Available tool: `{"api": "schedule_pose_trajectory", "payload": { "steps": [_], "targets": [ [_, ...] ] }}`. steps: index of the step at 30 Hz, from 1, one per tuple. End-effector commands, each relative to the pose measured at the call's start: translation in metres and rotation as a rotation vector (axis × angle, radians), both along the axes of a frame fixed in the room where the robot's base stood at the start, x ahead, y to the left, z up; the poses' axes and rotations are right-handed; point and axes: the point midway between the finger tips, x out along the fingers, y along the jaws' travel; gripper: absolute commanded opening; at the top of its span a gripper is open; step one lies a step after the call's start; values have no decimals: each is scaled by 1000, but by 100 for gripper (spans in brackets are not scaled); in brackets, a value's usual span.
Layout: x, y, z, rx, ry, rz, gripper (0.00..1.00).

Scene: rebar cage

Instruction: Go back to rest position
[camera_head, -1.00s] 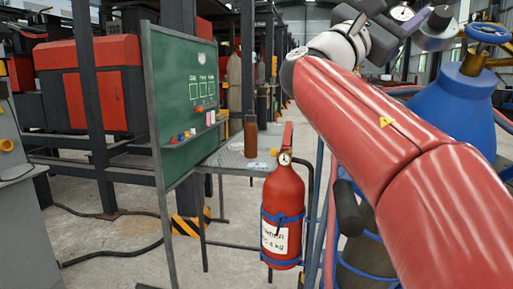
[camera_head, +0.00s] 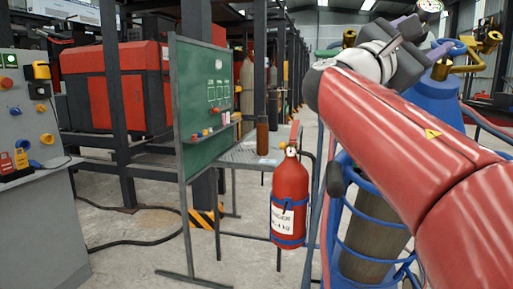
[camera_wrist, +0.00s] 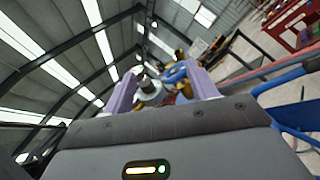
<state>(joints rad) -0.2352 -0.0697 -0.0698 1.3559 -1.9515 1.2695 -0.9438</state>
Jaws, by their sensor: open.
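My gripper shows in the wrist view (camera_wrist: 163,88) with its two purple fingers apart and nothing held between them. In the head view my red arm reaches up from the lower right, and the grey gripper body is at the upper right, with its fingertips hard to make out. Beyond the fingers in the wrist view are a blue valve wheel (camera_wrist: 175,73) and brass fittings, apart from the gripper as far as I can tell. In the head view a blue gas cylinder (camera_head: 436,98) stands behind my arm, partly hidden by it.
A red fire extinguisher (camera_head: 289,200) hangs left of my arm by a blue-railed cylinder cage (camera_head: 352,245). A green board (camera_head: 203,105) stands beside a small table (camera_head: 243,155). A grey control console (camera_head: 35,130) is at the left. Open floor lies between console and board.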

Motion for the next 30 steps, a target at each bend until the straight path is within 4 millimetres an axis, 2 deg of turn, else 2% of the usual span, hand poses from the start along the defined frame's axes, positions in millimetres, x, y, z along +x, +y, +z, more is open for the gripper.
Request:
{"api": "schedule_pose_trajectory", "payload": {
  "steps": [5, 8, 11, 13, 16, 20, 21, 24, 27, 30],
  "targets": [
    [-2, -14, -37, 153, 4, 75, 58],
    [-4, -21, -67, 278, 2, 126, 58],
    [-9, -26, -105, 429, -10, 176, 58],
    [-16, -28, -137, 563, -24, 210, 58],
    [-33, -23, -199, 815, -64, 247, 58],
    [-68, 0, -289, 1208, -163, 244, 58],
    [-80, 11, -316, 1329, -203, 228, 58],
    [-112, 41, -377, 1623, -320, 150, 58],
    [-141, 72, -424, 1872, -449, 40, 58],
    [-162, 97, -455, 2047, -564, -70, 58]
  ]
}}
